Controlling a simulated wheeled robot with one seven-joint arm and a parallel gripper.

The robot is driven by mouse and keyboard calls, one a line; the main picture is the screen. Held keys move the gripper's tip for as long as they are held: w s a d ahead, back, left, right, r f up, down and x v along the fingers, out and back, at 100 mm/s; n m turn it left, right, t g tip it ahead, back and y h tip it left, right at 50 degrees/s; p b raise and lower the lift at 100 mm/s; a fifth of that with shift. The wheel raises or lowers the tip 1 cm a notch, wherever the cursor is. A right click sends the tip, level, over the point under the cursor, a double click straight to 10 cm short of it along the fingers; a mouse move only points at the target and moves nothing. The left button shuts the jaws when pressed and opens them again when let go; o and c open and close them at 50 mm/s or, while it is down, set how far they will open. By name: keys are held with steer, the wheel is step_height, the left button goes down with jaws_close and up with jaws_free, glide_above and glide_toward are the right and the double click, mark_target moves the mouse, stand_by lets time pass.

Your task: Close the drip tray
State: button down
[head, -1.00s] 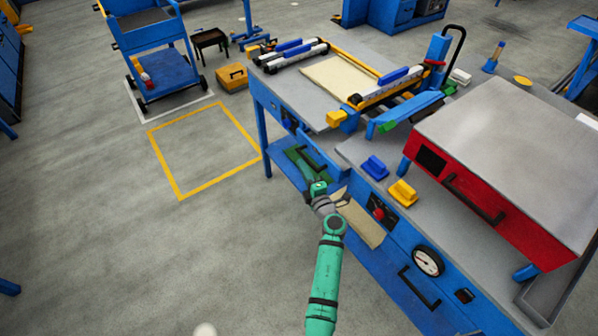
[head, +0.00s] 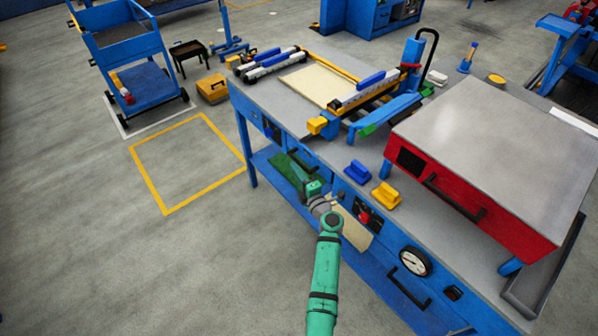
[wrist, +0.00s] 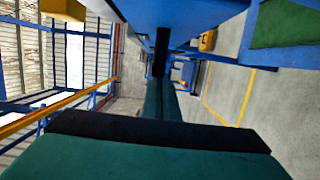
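The drip tray (head: 317,165) looks like the blue-fronted drawer under the bench's left part, below the roller station. A black bar handle (head: 300,161) is on its front. My gripper (head: 300,172) reaches this front from below and the right. In the wrist view, my two green fingers (wrist: 162,95) lie close together. They appear shut on the black handle (wrist: 160,50), with the blue tray front just beyond. The tray's inside is hidden, and I cannot tell exactly how far it stands out.
The blue bench (head: 238,98) carries a roller station (head: 365,98), a blue block (head: 357,173), a yellow block (head: 386,195) and a red press (head: 470,190). A lower shelf with a green sheet (head: 280,172) lies beneath. The floor at left, with a yellow outline (head: 150,184), is clear.

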steer(key=shift+w+d+r, duration=0.15)
steer(key=shift+d+r, duration=0.05)
steer(key=shift+d, duration=0.45)
steer(key=s+a, duration=0.3)
steer(key=a, duration=0.2)
steer(key=d+v, duration=0.1)
steer(key=v, duration=0.9)
steer(key=s+a+m+t+h, duration=0.35)
steer(key=s+m, duration=0.65)
steer(key=s, duration=1.1)
steer(key=s+d+r+m+g+h, duration=0.1)
steer(key=s+m, duration=0.3)
steer(key=s, duration=0.5)
steer(key=s+d+r+m+g+h, duration=0.1)
steer(key=s+r+m+h, duration=0.1)
steer(key=s+m, duration=0.3)
steer(key=s+d+r+m+g+h, duration=0.1)
steer(key=s+r+m, duration=0.3)
steer(key=s, duration=0.8)
steer(key=shift+s+d+g+h, duration=0.35)
steer(key=shift+d+g, duration=0.1)
steer(key=shift+g, duration=0.1)
steer(key=shift+r, duration=0.1)
